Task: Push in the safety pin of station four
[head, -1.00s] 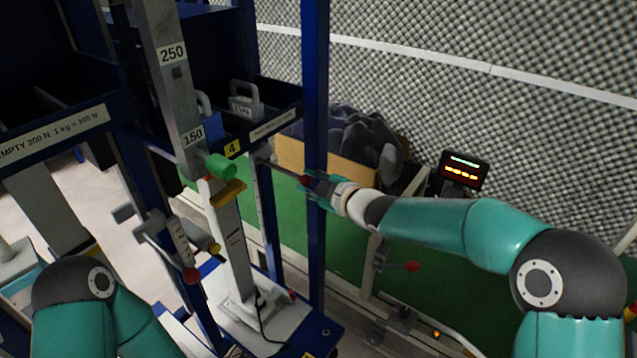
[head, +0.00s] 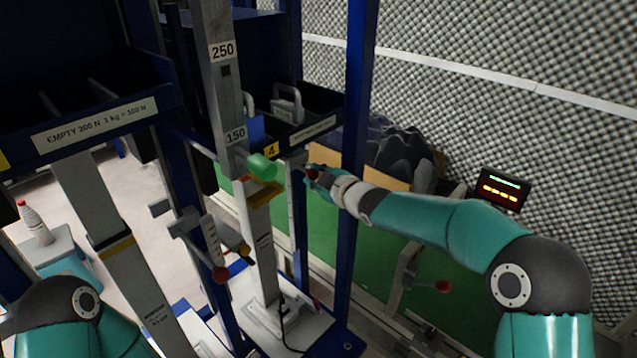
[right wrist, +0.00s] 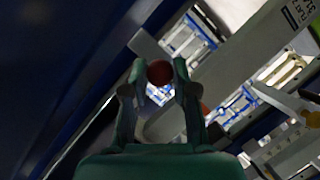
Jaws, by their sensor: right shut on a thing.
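Station four carries a yellow 4 label (head: 271,150) on its dark blue tray. A green cylindrical knob (head: 262,166), possibly the safety pin's head, sticks out of the grey column just below the 150 mark. A yellow piece (head: 260,189) sits under it. My right gripper (head: 314,174) is to the right of the green knob, apart from it, and shut on a red ball knob (right wrist: 160,72). In the right wrist view the ball lies between the fingertips. The pin's shaft is hidden. My left gripper is out of view; only its arm shows at lower left.
A blue upright (head: 355,110) stands close behind my right wrist. Other red ball knobs (head: 220,274) (head: 443,287) stick out lower down. A lit display (head: 502,190) stands to the right. A foam-covered wall (head: 480,60) closes the back.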

